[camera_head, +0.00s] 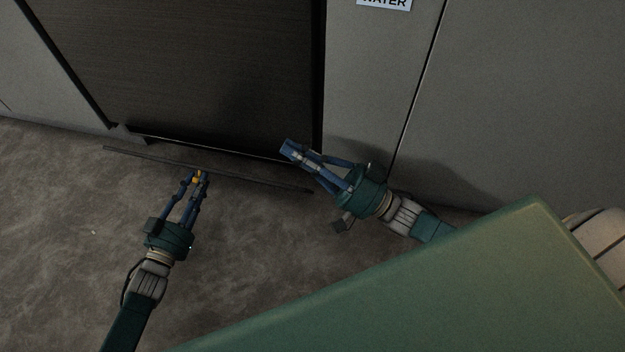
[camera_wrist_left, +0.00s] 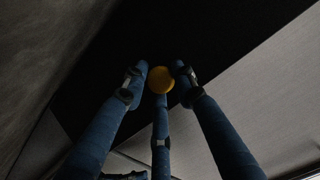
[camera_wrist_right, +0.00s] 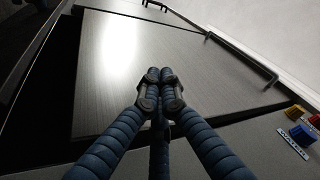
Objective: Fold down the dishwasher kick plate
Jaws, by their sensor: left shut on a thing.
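The dishwasher's dark front panel (camera_head: 200,75) fills the top middle of the head view. The kick plate (camera_head: 250,179) shows there as a long, thin dark strip along the floor, apart from the panel's lower edge. My left gripper (camera_head: 198,175) is at the strip's middle, shut on a small yellow knob (camera_wrist_left: 160,80). The knob also shows in the head view (camera_head: 199,180). My right gripper (camera_head: 289,149) is shut and empty in front of the panel's lower right corner. Its fingertips meet in the right wrist view (camera_wrist_right: 160,76), over the wood-grain door panel (camera_wrist_right: 200,65).
Grey cabinet fronts (camera_head: 365,70) stand right of the dishwasher, one with a white label (camera_head: 385,3). A bar handle (camera_wrist_right: 245,62) and red, yellow and blue items (camera_wrist_right: 302,133) show in the right wrist view. Grey floor (camera_head: 60,240) is clear at left.

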